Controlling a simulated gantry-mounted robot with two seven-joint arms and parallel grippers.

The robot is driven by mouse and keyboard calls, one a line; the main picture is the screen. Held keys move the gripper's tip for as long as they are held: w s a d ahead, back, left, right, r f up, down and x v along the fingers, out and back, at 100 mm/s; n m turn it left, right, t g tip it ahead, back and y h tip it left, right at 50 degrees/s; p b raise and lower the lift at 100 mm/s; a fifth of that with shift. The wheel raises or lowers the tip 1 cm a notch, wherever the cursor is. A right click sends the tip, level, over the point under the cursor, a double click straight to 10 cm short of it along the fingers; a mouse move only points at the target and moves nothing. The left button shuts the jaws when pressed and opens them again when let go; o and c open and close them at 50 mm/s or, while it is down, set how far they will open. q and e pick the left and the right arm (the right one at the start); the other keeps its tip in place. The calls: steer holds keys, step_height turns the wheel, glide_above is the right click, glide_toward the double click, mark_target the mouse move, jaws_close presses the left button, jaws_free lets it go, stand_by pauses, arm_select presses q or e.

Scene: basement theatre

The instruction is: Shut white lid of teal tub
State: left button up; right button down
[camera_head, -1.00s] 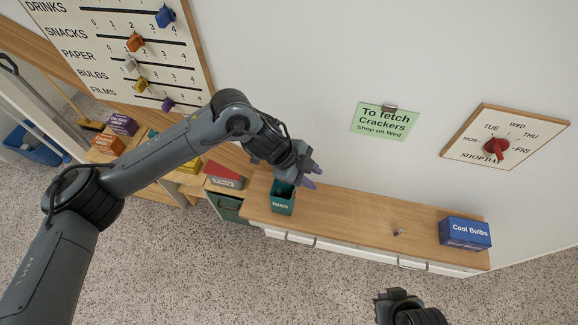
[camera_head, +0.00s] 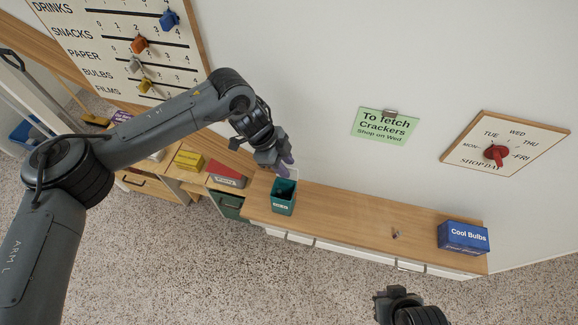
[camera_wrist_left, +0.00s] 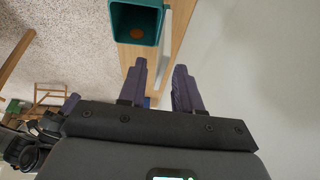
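The teal tub (camera_head: 283,208) stands open on the left part of the wooden counter. Its white lid (camera_head: 296,175) stands raised at the tub's back rim. In the left wrist view the tub (camera_wrist_left: 116,24) shows at the top with a round orange-brown thing inside. The lid (camera_wrist_left: 172,45) appears there nearly edge-on as a pale strip. My left gripper (camera_head: 286,166) is at the back of the tub by the lid. Its purple fingers (camera_wrist_left: 160,66) are apart, with the strip's lower end seen between them; contact cannot be told. My right gripper (camera_head: 392,292) is low in the head view, away from the tub.
A blue Cool Bulbs box (camera_head: 463,237) stands at the counter's right end. A small object (camera_head: 395,233) lies left of it. A red box (camera_head: 226,174) and a yellow box (camera_head: 188,160) are left of the tub. The wall rises close behind the counter (camera_head: 345,213).

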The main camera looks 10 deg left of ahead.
mark_target(289, 170)
arm_select(q)
steer(key=shift+p+x, duration=0.3)
steer(key=shift+x, duration=1.3)
jaws_close()
stand_by(0.3)
